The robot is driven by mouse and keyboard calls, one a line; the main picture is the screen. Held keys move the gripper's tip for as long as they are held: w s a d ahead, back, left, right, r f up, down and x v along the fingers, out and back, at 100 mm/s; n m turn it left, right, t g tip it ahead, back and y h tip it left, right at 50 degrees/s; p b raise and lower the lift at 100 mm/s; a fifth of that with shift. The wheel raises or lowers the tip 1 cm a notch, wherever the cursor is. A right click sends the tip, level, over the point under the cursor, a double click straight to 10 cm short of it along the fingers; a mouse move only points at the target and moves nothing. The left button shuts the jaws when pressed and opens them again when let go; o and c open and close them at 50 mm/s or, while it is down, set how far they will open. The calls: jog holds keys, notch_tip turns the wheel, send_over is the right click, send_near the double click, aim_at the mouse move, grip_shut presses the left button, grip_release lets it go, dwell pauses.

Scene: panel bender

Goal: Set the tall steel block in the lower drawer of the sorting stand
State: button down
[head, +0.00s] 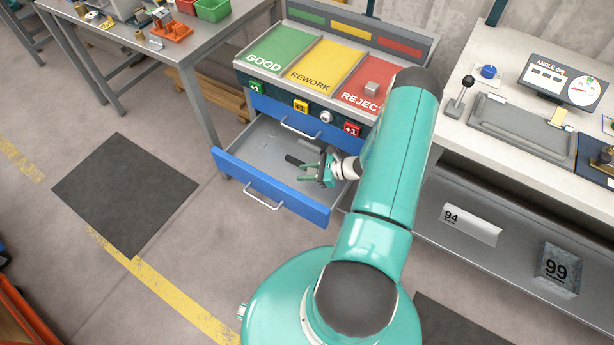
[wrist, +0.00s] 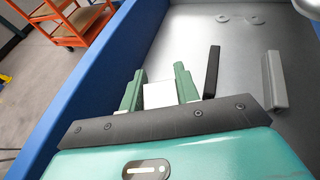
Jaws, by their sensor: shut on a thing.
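The sorting stand's lower drawer (head: 232,162) is pulled open, with a blue front and a grey metal floor. It also shows in the wrist view, with its blue wall (wrist: 85,75) on the left. My gripper (head: 307,172) is inside the drawer's outline, low over its floor. In the wrist view, my gripper (wrist: 158,88) is shut on a pale steel block (wrist: 158,95), which sits between the green fingers. Only one face of the block shows, so its height and whether it touches the floor cannot be told.
A black bar (wrist: 212,72) and a grey bar (wrist: 275,82) lie in the drawer, right of my fingers. A small grey block (head: 372,89) sits on the red REJECT tray (head: 385,72). The blue upper drawer (head: 282,118) is shut above.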

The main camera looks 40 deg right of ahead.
jog(key=shift+w+d+f, duration=0.25)
jog(key=shift+d+f, duration=0.1)
jog(key=shift+f, duration=1.6)
jog(key=shift+f, duration=0.2)
jog(key=c, duration=1)
grip_release()
jog(key=shift+c, duration=0.2)
jog(key=shift+r, duration=0.2)
jog(key=v, duration=0.7)
jog(key=shift+s+d+r, duration=0.1)
jog(key=shift+s+r, duration=0.05)
jog(key=shift+s, duration=0.05)
